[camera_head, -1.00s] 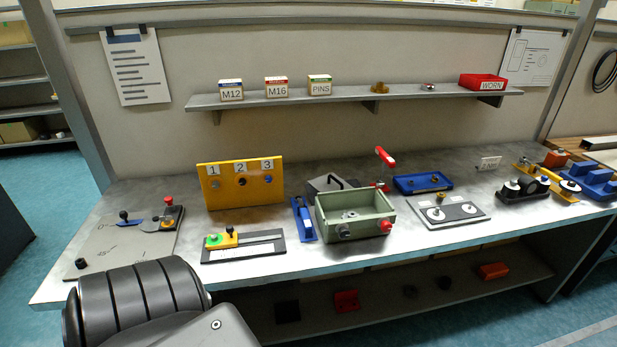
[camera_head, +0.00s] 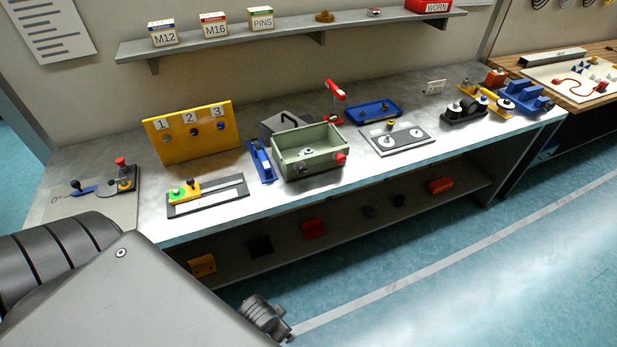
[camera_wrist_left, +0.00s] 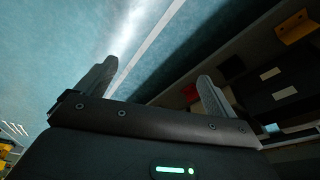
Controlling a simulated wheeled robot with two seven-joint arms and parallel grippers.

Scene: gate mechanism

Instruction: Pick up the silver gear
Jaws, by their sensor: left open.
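I cannot single out the silver gear with certainty. A small silvery round part (camera_head: 307,153) lies inside the open green box (camera_head: 322,165) on the bench; its teeth are too small to make out. Another small silver and red piece (camera_head: 374,12) sits on the wall shelf. My left gripper (camera_wrist_left: 155,88) is open and empty in the left wrist view, over the floor in front of the bench, away from the parts on top. In the head view my left arm fills the lower left corner. My right gripper is not in view.
The bench (camera_head: 205,226) holds a yellow numbered panel (camera_head: 165,150), a slide fixture (camera_head: 225,195), a blue tray (camera_head: 373,119) and a plate with two white discs (camera_head: 397,147). A red-handled clamp (camera_head: 335,90) stands behind the box. Coloured parts lie on the lower shelf. The floor in front is clear.

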